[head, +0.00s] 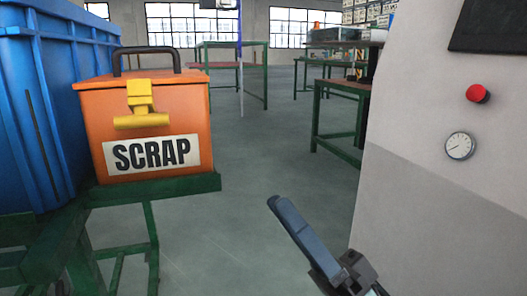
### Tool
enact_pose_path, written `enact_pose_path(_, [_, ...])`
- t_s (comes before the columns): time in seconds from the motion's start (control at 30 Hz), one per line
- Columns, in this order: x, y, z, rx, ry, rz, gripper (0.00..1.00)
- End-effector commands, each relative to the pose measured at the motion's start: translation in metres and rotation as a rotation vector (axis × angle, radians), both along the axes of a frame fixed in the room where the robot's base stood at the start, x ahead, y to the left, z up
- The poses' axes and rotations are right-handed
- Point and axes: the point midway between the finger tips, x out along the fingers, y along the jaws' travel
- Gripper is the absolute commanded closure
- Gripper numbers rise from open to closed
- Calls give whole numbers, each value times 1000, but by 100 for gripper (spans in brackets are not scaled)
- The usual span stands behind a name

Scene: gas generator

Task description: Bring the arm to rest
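My gripper (280,206) is in the lower middle of the head view, above the grey floor and pointing up and to the left. Its long blue-grey finger part shows, with the dark gripper body below it at the bottom edge. The fingers overlap from this angle, so I cannot tell whether they are open or shut. No object shows at the fingertips. The rest of my arm is out of view below.
An orange SCRAP box (145,108) with a yellow latch stands on a green table (160,190) at left, beside a blue crate (62,105). A grey cabinet (430,190) with a red button (478,93) and gauge (460,145) fills the right. Open floor (255,150) lies between; workbenches stand behind.

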Motion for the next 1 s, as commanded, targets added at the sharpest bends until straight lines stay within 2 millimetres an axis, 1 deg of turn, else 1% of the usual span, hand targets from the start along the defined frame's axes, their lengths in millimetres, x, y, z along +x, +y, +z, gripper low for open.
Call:
enact_pose_path(0.03, [5, 10, 18, -47, 19, -23, 68])
enact_pose_path(0.17, [23, 36, 43, -181, 78, -108, 68])
enact_pose_path(0.27, [38, 55, 68, -300, 118, -210, 68])
enact_pose_path(0.33, [48, 66, 89, -386, 139, -305, 68])
enact_pose_path(0.4, [57, 72, 112, -463, 150, -416, 68])
enact_pose_path(0.47, [63, 75, 134, -519, 149, -518, 68])
enact_pose_path(0.57, [66, 73, 176, -591, 128, -701, 68])
enact_pose_path(0.6, [65, 71, 195, -610, 114, -775, 68])
enact_pose_path(0.67, [62, 67, 225, -631, 85, -892, 68])
enact_pose_path(0.7, [57, 63, 246, -638, 62, -970, 68])
enact_pose_path(0.77, [47, 58, 279, -642, 22, -1087, 68])
enact_pose_path(0.8, [38, 54, 302, -638, -7, -1164, 68])
enact_pose_path(0.87, [23, 49, 334, -624, -53, -1274, 68])
enact_pose_path(0.9, [12, 46, 355, -611, -86, -1343, 68])
enact_pose_path(0.97, [-8, 41, 386, -584, -135, -1442, 68])
enact_pose_path(1.0, [-22, 39, 405, -564, -170, -1505, 68])
